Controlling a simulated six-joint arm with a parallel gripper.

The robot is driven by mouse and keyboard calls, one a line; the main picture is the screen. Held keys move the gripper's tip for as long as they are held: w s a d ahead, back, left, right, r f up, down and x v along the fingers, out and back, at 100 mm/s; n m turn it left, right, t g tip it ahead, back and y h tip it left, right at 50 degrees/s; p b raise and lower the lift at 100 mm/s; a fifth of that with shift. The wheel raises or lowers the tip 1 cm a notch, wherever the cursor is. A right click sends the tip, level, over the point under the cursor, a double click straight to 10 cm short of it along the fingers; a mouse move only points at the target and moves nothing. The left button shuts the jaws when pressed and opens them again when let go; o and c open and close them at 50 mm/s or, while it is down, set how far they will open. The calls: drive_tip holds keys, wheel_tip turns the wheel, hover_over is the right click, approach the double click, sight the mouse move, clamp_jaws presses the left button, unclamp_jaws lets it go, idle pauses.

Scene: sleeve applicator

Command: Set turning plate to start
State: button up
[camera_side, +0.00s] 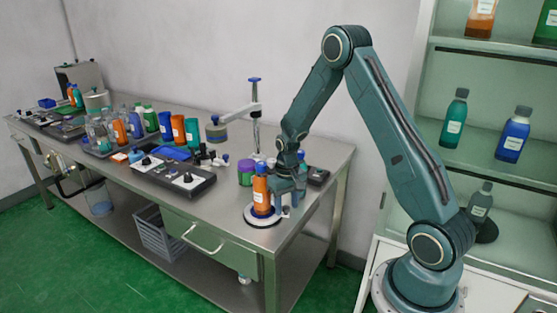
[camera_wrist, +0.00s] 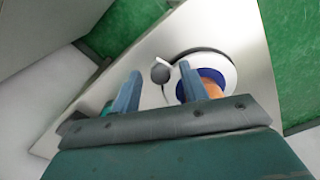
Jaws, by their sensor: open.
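The turning plate (camera_side: 250,219) is a round white disc near the front right corner of the steel table. In the wrist view the white plate (camera_wrist: 231,71) shows with a blue ring and part of the orange bottle (camera_wrist: 211,88). A small dark round knob (camera_wrist: 160,74) with a white arm sticks out from the plate's edge. My gripper (camera_side: 284,191) is just right of the bottle, pointing down. In the wrist view its fingers (camera_wrist: 159,67) are apart, with the knob showing between them; contact is unclear.
A dark control panel (camera_side: 172,178) with knobs lies to the left. A post with a swing arm (camera_side: 256,115) rises behind. The table's front edge is close to the plate.

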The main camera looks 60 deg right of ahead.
drive_tip(key=shift+f, duration=0.3)
drive_tip(key=shift+c, duration=0.4)
clamp_jaws()
